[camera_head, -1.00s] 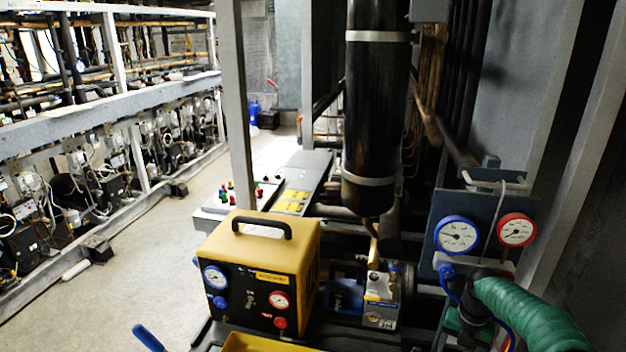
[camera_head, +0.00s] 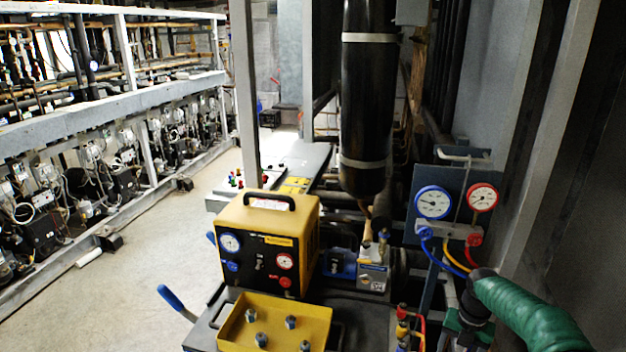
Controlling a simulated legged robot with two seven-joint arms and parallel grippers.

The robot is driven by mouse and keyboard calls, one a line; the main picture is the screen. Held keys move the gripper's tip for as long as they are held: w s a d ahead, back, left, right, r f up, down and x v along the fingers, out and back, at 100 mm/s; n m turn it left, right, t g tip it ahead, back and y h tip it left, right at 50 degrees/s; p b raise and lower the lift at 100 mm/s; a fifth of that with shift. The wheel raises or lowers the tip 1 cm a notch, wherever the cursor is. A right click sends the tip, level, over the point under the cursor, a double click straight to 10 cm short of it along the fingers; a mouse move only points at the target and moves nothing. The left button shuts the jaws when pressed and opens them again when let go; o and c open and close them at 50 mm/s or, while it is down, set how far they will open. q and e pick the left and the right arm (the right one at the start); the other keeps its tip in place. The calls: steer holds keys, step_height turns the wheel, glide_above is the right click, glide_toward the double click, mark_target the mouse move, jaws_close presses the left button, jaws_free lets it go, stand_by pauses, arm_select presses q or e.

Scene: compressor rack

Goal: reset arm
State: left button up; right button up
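My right arm comes in from the lower right in a green ribbed sleeve (camera_head: 535,315). At its end is a black part, my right gripper (camera_head: 474,308), low in front of the gauge manifold. Its fingers are too dark to make out, so I cannot tell whether it is open or holding anything. My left arm and gripper are not in view. The manifold (camera_head: 448,231) has a blue gauge (camera_head: 433,202) and a red gauge (camera_head: 482,197), with blue, yellow and red hoses hanging below.
A yellow recovery machine (camera_head: 268,240) stands on the cart at centre, beside a small pump (camera_head: 372,272). A yellow tray (camera_head: 232,325) with several bolts sits in front. A black cylinder (camera_head: 368,110) stands behind.

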steer(key=s+a+r+m+t, duration=0.1)
steer(key=s+a+r+m, duration=0.2)
steer(key=s+a+m, duration=1.05)
steer(key=s+m, duration=0.4)
steer(key=m, duration=0.3)
steer(key=s+a+m+t+b, duration=0.1)
steer(key=s+a+m, duration=0.2)
steer(key=s+m, duration=0.3)
steer(key=m, duration=0.3)
steer(key=shift+s+a+f+t, duration=0.15)
steer(key=shift+a+f+t, duration=0.15)
steer(key=shift+a+f, duration=0.05)
